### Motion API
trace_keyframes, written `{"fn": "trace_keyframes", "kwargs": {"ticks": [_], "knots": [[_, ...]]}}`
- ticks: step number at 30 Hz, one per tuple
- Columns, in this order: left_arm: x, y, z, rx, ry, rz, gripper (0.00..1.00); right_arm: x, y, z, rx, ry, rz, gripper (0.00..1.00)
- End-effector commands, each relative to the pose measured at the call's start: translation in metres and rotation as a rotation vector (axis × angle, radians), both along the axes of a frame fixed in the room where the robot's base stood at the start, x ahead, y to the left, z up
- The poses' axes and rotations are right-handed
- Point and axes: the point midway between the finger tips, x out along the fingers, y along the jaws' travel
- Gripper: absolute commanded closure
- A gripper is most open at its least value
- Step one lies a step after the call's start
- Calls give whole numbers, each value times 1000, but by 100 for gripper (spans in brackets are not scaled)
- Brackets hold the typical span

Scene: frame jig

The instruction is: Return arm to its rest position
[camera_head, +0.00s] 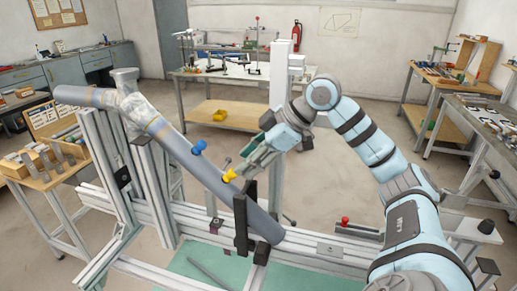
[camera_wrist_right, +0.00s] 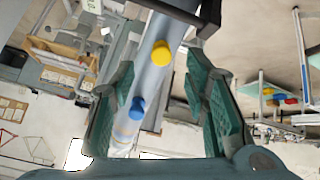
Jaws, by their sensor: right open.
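My right gripper (camera_head: 250,160) is open, close to the tube near its yellow knob. In the right wrist view its two green fingers (camera_wrist_right: 158,85) stand wide apart, with the tube showing in the gap; I cannot tell how deep the tube lies between them. The long grey tube (camera_head: 184,152) slopes from upper left to lower right across the frame jig (camera_head: 165,215). A blue knob (camera_head: 199,147) and a yellow knob (camera_head: 229,176) stick out of it; both also show in the right wrist view, blue (camera_wrist_right: 137,108) and yellow (camera_wrist_right: 161,54). My left gripper is not in view.
A black clamp (camera_head: 241,222) stands at the tube's lower end. A light upright post (camera_head: 279,90) rises just behind my right gripper. A red-knobbed lever (camera_head: 345,221) sits on the jig rail. Workbenches (camera_head: 445,115) line the room. Open floor lies behind the jig.

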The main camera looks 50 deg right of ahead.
Motion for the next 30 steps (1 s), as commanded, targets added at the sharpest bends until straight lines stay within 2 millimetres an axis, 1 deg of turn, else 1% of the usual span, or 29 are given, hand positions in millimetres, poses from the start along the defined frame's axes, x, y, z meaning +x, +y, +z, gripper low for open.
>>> {"fn": "trace_keyframes", "kwargs": {"ticks": [1,3,6,9,26,30], "knots": [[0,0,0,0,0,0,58,-8,-7,11,-7,1,-6,58],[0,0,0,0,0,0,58,-18,-12,25,-6,0,-4,58],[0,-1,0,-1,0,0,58,-28,-18,37,-5,3,-3,58],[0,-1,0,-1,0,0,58,-32,-20,44,-2,1,-1,58],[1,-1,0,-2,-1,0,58,-33,-20,45,-1,0,1,58],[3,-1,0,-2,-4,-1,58,-30,-18,45,-1,0,6,58]]}}
